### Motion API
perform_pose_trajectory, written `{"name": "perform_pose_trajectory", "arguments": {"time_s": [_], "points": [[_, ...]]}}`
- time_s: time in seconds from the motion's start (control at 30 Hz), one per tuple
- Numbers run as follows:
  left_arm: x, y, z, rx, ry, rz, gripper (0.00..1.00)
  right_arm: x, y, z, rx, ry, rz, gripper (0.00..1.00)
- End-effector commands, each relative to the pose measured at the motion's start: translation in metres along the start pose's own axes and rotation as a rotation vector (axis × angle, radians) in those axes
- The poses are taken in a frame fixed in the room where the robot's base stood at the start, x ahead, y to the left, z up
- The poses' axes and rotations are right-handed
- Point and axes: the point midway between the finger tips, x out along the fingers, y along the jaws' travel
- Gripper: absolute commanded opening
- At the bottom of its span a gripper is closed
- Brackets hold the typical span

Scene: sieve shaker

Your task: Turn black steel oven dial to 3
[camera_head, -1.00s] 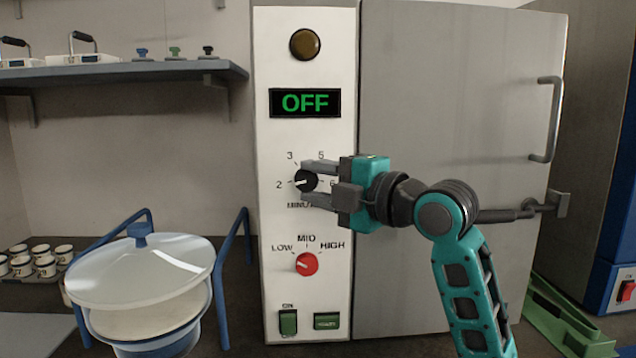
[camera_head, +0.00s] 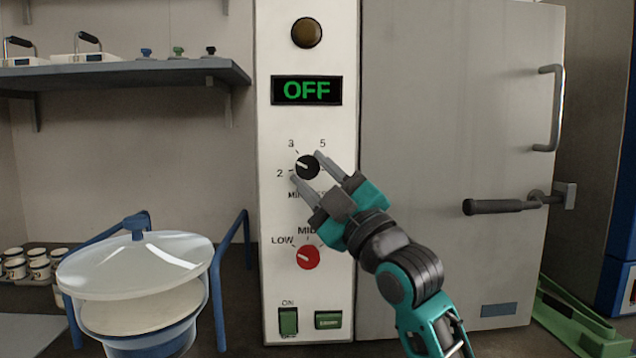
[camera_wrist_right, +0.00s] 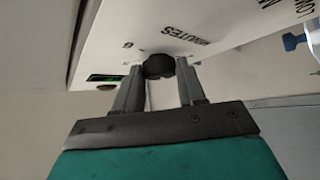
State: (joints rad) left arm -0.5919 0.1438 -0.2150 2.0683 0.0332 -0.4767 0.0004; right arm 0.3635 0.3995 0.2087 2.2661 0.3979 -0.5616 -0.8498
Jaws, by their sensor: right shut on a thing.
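The black dial (camera_head: 307,167) sits on the oven's white control panel, in a ring of minute marks where 2, 3 and 5 can be read. Its white pointer line points left and slightly up, between 2 and 3. My right gripper (camera_head: 305,166) is shut on the dial from the lower right, one finger at its upper right and one at its lower left. In the right wrist view the dial (camera_wrist_right: 159,66) sits between the two fingertips. The display (camera_head: 307,90) above reads OFF in green. My left gripper is not in view.
A red dial (camera_head: 307,257) with LOW and MID marks is below, partly near my wrist. Green switches (camera_head: 288,321) are at the panel bottom. The oven door (camera_head: 450,100) with handles is right. A lidded bowl (camera_head: 135,265) stands left, under a shelf (camera_head: 120,75).

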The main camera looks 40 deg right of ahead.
Motion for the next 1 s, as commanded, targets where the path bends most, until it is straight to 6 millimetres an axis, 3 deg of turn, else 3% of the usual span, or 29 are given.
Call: {"name": "perform_pose_trajectory", "arguments": {"time_s": [0.5,1.0], "points": [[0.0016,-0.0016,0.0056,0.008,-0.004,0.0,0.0,0.0011,-0.008,-0.0004,0.269,-0.004,0.26,0.1],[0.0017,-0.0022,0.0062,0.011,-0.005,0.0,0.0,0.0016,-0.0088,-0.0006,0.326,-0.004,0.32,0.1]]}}
